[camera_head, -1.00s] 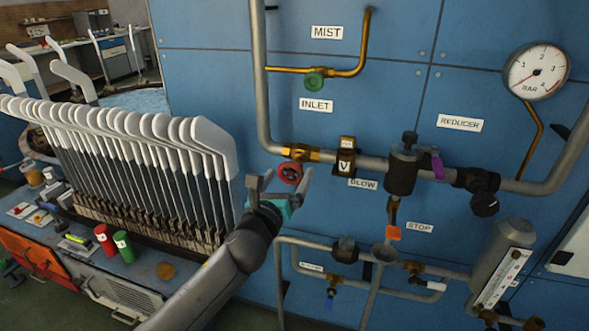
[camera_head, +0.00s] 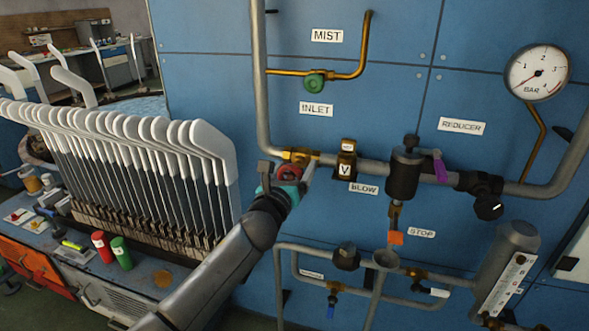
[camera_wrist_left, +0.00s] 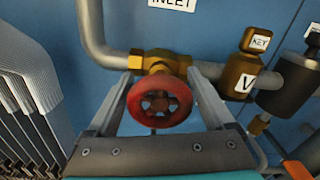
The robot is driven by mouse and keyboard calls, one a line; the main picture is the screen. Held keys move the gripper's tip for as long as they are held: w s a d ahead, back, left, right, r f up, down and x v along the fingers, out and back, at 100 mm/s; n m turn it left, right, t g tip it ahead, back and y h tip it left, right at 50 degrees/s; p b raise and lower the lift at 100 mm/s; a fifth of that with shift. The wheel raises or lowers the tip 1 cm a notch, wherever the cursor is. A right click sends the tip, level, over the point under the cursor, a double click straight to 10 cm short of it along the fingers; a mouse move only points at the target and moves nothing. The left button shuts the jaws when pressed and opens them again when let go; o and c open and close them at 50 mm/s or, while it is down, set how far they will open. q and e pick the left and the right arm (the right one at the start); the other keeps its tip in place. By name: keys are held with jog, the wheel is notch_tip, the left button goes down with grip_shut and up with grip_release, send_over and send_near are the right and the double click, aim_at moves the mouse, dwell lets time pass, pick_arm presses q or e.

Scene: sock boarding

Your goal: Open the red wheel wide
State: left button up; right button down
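The red wheel (camera_head: 290,172) sits on a brass valve (camera_head: 300,154) in the grey pipe, below the INLET label. In the left wrist view the red wheel (camera_wrist_left: 159,103) faces me, with the brass valve body (camera_wrist_left: 160,63) behind it. My left gripper (camera_head: 287,170) is at the wheel, with one finger on each side of it. In the left wrist view the fingers of my left gripper (camera_wrist_left: 160,100) stand apart, and some gap shows beside the wheel, mostly on the right. Firm contact cannot be seen. My right gripper is not in view.
A brass block marked V (camera_head: 346,165) and a dark reducer body (camera_head: 403,170) are on the same pipe to the right. A row of white-topped boards (camera_head: 130,130) stands close on the left. A green wheel (camera_head: 313,81) is above.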

pick_arm(q)
jog(key=c, duration=1)
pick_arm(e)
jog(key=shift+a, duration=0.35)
pick_arm(q)
jog(key=shift+n, duration=0.4)
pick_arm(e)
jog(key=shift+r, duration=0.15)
pick_arm(q)
jog(key=shift+n+p, duration=0.45)
jog(key=shift+n, duration=1.55)
jog(key=shift+a+f+n+p, duration=0.1)
jog(key=shift+n+p, duration=0.35)
jog(key=shift+n, duration=0.55)
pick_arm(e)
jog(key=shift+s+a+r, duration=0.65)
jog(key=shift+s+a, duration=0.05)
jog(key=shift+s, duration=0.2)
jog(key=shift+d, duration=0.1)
